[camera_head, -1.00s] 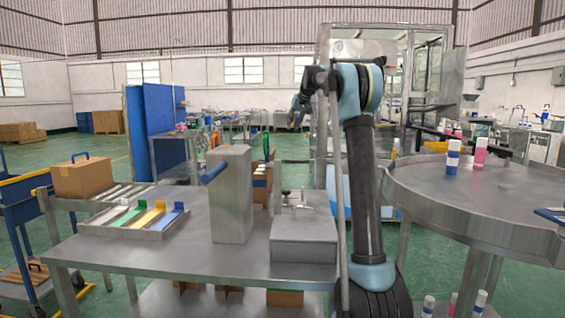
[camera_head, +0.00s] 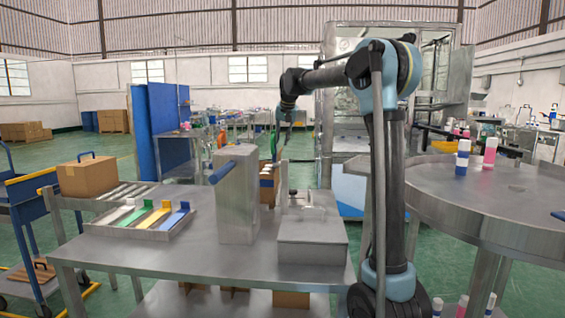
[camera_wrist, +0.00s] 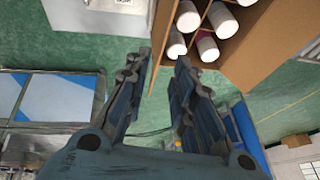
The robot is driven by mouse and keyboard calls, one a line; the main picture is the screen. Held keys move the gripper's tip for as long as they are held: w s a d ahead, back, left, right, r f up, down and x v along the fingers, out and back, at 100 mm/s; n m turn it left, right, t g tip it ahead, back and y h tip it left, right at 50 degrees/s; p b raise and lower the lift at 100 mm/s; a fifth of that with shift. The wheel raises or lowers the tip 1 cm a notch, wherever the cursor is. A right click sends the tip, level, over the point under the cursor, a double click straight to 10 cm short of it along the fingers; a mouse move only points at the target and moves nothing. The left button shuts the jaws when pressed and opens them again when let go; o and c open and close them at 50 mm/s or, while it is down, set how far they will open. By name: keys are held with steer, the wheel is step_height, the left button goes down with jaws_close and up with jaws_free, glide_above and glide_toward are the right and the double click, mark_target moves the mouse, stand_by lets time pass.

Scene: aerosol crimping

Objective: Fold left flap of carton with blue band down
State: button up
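An open brown carton (camera_head: 265,193) stands behind the table, between the grey upright block and the low metal box. Blue and white items show in it. In the wrist view an open carton (camera_wrist: 285,38) fills the top right, with several white-capped cans (camera_wrist: 208,48) inside. Its brown cardboard panel spreads to the right; I cannot tell if this is a wall or a flap. No blue band is clear. My gripper (camera_wrist: 163,60) is open and empty, its fingertips just left of and below the cans. In the head view my gripper (camera_head: 279,148) hangs above the carton.
The table (camera_head: 170,258) holds a tray with coloured pieces (camera_head: 140,219), a grey upright block (camera_head: 237,195) and a low metal box (camera_head: 313,240). A closed carton (camera_head: 87,178) with a blue handle sits on rollers at left. A round table (camera_head: 480,200) stands at right.

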steer(key=x, duration=1.2)
steer(key=shift+f, duration=0.1)
steer(key=shift+c, duration=0.5)
